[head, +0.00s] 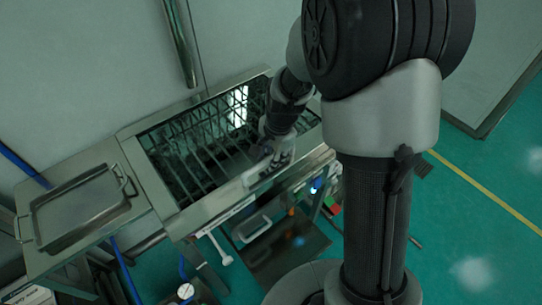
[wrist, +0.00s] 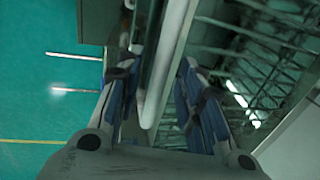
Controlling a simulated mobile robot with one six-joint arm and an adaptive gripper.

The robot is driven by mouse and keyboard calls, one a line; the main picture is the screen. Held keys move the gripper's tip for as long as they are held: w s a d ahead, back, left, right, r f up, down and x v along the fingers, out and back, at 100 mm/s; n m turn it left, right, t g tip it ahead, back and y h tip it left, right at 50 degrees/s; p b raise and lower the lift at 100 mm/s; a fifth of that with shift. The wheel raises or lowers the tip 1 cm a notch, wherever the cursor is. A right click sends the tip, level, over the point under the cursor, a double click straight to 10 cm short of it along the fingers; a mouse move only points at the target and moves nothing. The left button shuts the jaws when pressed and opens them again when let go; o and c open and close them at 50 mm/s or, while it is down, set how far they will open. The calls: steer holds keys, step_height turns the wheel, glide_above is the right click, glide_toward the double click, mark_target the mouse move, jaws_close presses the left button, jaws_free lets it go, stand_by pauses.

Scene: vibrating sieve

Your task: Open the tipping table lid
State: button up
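The tipping table (head: 190,222) is a metal cabinet with a dark, grated opening. Its glassy lid (head: 205,140) appears to lie flat over the grate, with a bright reflection. A pale handle bar (head: 257,175) runs along the lid's front right edge. My gripper (head: 274,158) is at this bar. In the wrist view, the bar (wrist: 165,65) passes between the two blue-padded fingers of my gripper (wrist: 159,68). The fingers are spread, with a gap visible on the left of the bar; contact on the right is unclear. The grate (wrist: 250,60) shows to the right.
A shallow metal tray (head: 80,208) with handles rests on a side shelf at left. A vertical metal pipe (head: 181,40) stands against the wall behind. A lower handle (head: 255,228) and a white lever (head: 219,250) are on the front. Green floor is open at right.

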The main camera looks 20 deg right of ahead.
steer(key=shift+c, duration=0.2)
jaws_close()
stand_by(0.3)
stand_by(0.3)
